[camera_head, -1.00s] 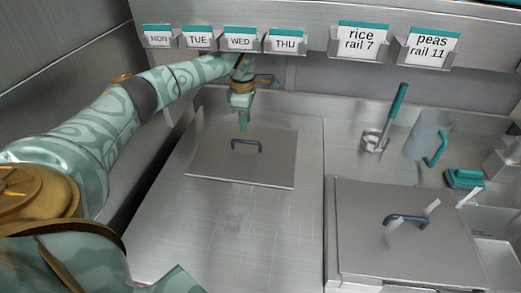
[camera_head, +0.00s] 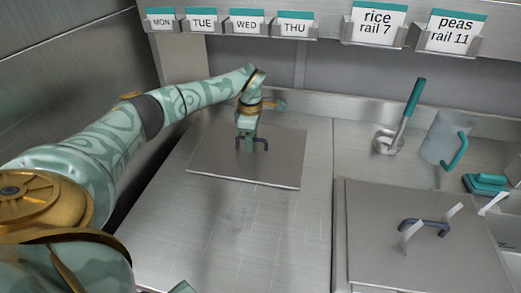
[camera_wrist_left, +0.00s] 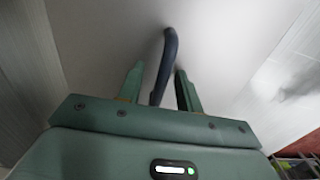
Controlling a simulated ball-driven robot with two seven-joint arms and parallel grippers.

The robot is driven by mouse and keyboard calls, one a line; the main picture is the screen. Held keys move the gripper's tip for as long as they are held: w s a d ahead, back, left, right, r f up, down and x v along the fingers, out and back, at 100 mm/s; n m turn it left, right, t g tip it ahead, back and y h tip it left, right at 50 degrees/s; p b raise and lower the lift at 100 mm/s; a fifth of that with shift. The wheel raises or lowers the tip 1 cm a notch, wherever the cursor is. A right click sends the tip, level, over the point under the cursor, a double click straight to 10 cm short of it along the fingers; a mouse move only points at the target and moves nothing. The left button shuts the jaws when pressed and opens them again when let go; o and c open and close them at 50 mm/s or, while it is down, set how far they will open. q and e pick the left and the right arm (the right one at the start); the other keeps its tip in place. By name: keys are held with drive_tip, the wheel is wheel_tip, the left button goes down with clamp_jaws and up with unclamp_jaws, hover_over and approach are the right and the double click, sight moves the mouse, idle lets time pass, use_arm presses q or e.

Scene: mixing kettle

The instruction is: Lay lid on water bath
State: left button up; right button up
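A flat square steel lid (camera_head: 225,165) with a dark blue bar handle (camera_head: 265,143) lies on the left part of the steel counter. My left gripper (camera_head: 247,147) points down at this handle. In the left wrist view the handle (camera_wrist_left: 166,60) stands between the two fingers of my open left gripper (camera_wrist_left: 158,82), with a gap at the sides. A second square steel cover (camera_head: 375,255) with a dark handle (camera_head: 425,227) and white strips lies on the right; I cannot tell which is the water bath. My right gripper is not in view.
A ladle with a teal handle (camera_head: 408,108), a clear jug (camera_head: 437,137) and a teal brush-like block (camera_head: 486,184) stand at the right back. A card rail with labels such as the rice card (camera_head: 378,20) runs along the back. The counter front of the lid (camera_head: 225,235) is clear.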

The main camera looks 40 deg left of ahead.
use_arm(q)
clamp_jaws()
drive_tip(key=shift+r, duration=0.1)
drive_tip(key=shift+r, duration=0.1)
wheel_tip(320, 180, up, 5)
drive_tip(key=p, duration=0.4)
